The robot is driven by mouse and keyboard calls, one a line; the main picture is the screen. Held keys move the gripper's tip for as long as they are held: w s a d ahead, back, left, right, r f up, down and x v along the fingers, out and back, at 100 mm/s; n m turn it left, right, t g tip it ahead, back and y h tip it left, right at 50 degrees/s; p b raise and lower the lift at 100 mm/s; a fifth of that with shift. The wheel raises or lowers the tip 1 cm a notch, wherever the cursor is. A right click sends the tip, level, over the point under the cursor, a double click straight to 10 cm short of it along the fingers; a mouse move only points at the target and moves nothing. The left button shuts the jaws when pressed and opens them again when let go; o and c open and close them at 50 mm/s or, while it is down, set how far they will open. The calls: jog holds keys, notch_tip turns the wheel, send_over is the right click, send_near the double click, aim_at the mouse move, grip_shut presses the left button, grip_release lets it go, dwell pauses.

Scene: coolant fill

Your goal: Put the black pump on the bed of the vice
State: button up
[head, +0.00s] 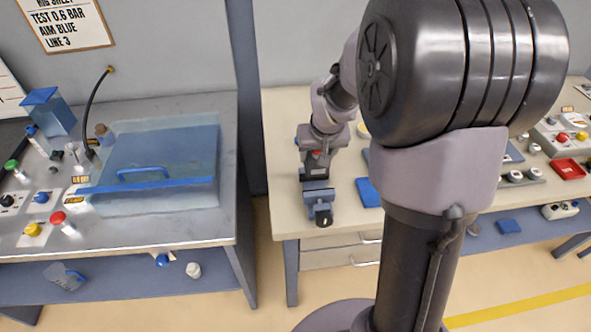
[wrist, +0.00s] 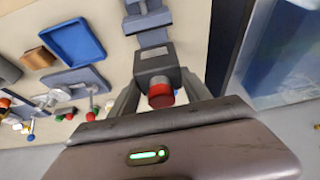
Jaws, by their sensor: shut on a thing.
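The black pump (wrist: 156,62), a dark boxy body with a red round end, sits between the two fingers of my gripper (wrist: 160,95) in the wrist view. My gripper is shut on it. In the head view my gripper (head: 320,150) points down at the bench's left front, with the pump (head: 315,172) below it. The blue-grey vice (head: 319,196) stands at the bench's front edge, directly under or just in front of the pump. The vice also shows at the top of the wrist view (wrist: 148,20). I cannot tell whether the pump touches the vice bed.
A blue tray (wrist: 72,40) and a brown block (wrist: 38,57) lie beside the vice. A red tray (head: 568,168) and several knobs are farther right. A metal test bench (head: 165,230) with a clear-lidded blue tank (head: 160,160) stands left, across a gap. My arm hides the bench's middle.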

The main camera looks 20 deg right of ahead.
aim_at(317, 175)
jog(key=f+b, duration=0.1)
jog(key=f, duration=0.2)
jog(key=f+b, duration=0.1)
jog(key=f, duration=0.5)
jog(key=shift+w+d+b, duration=0.25)
jog(key=shift+d+b, duration=0.15)
jog(key=shift+f, duration=0.15)
jog(key=o, duration=1.6)
jog(key=p+v, duration=0.4)
jog(key=v, duration=0.8)
jog(key=s+a+r+y, duration=0.1)
jog(key=s+a+r, duration=0.5)
jog(key=s+a, duration=0.2)
jog(key=s+a+r+m+t+y, duration=0.1)
jog(key=s+a+r+y, duration=0.1)
jog(key=s+a+r, duration=0.4)
jog(key=s+a, duration=0.3)
jog(key=s, duration=0.2)
